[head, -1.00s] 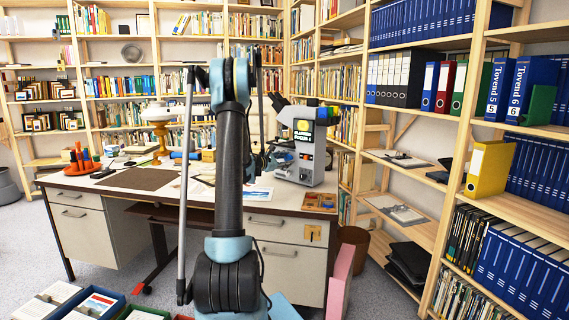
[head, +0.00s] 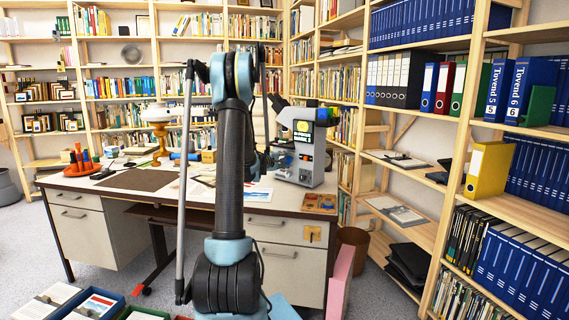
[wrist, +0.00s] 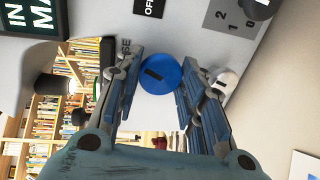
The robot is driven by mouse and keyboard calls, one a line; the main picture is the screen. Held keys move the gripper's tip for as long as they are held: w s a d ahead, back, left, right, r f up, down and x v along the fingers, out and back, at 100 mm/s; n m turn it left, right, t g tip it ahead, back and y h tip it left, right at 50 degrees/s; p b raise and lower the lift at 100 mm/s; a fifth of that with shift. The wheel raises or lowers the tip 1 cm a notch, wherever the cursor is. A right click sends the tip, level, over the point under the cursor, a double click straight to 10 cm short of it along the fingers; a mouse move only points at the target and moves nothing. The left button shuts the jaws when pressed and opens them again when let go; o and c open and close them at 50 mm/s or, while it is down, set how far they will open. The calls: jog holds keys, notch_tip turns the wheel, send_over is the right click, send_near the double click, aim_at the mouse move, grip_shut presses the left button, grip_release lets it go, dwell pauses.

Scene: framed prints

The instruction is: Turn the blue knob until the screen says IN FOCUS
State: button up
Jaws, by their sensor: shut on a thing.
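The blue knob (wrist: 159,75) is a round disc with a dark slot mark on the pale face of the microscope-like instrument, in the wrist view. My gripper (wrist: 156,92) has a finger on each side of it and is shut on it. The slot lies tilted, its right end lower. The grey instrument (head: 314,165) stands at the desk's right end in the head view, with a small lit screen (head: 303,127) too small to read. In the wrist view, a dark panel (wrist: 28,18) at the upper left shows cut-off white letters, "IN" above "MA".
Shelves (head: 400,150) stand behind and to the right.

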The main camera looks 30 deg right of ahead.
jog(key=shift+f+m, duration=0.1)
jog(key=shift+m, duration=0.8)
jog(key=shift+a+t, duration=0.1)
jog(key=shift+t, duration=0.2)
jog(key=o, duration=1.1)
jog(key=shift+w, duration=0.15)
jog(key=v, duration=1.2)
